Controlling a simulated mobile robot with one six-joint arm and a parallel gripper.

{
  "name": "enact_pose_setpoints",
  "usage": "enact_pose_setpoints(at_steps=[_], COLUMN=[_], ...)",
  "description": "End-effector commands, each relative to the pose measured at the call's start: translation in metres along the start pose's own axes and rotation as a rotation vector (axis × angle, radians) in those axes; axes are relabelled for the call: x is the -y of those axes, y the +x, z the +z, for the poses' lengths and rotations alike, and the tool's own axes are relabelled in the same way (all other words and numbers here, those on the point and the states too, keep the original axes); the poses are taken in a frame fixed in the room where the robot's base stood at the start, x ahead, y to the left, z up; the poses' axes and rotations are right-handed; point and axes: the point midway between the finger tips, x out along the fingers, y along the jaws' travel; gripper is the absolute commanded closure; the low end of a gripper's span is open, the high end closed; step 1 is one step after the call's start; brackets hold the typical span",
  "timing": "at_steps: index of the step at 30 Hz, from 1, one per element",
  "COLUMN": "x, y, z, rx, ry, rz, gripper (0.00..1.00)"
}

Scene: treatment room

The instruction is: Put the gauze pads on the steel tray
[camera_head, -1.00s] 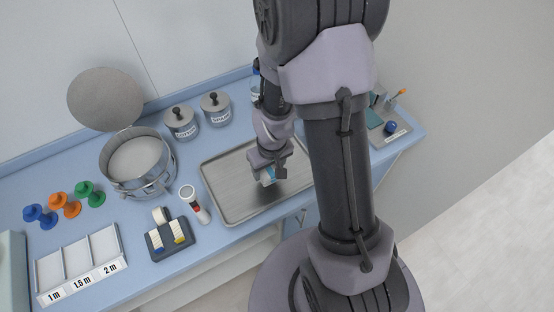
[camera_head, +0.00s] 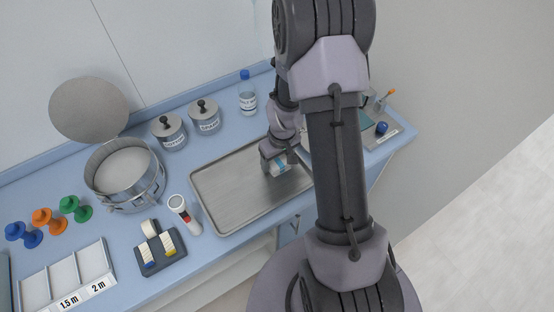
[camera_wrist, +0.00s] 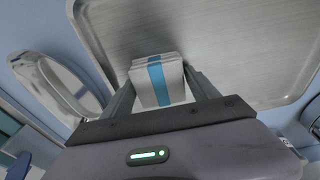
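The gauze pads (camera_wrist: 157,80), a white stack with a blue band, are between my gripper's fingers in the wrist view. They also show as a small white and blue pack (camera_head: 279,168) in the head view. My gripper (camera_wrist: 160,80) looks shut on them, with a finger at each side. The steel tray (camera_head: 235,203) lies on the blue counter, and my gripper holds the pads over its right part. The tray's bare floor (camera_wrist: 235,45) fills the upper wrist view. My arm hides the tray's right end in the head view. The gap under the pads cannot be judged.
A blue-capped bottle (camera_head: 248,97) stands behind. A grey holder (camera_head: 160,249) sits at the front.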

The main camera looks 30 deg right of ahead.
Motion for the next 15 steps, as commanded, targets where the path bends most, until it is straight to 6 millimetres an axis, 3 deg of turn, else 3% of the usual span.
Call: enact_pose_setpoints(at_steps=[11, 15], x=[0.0, 0.0], y=[-0.004, -0.033], z=[-0.001, -0.002], rx=[0.0, -0.003], ry=[0.0, -0.001], rz=[0.0, 0.001], gripper=[0.19, 0.19])
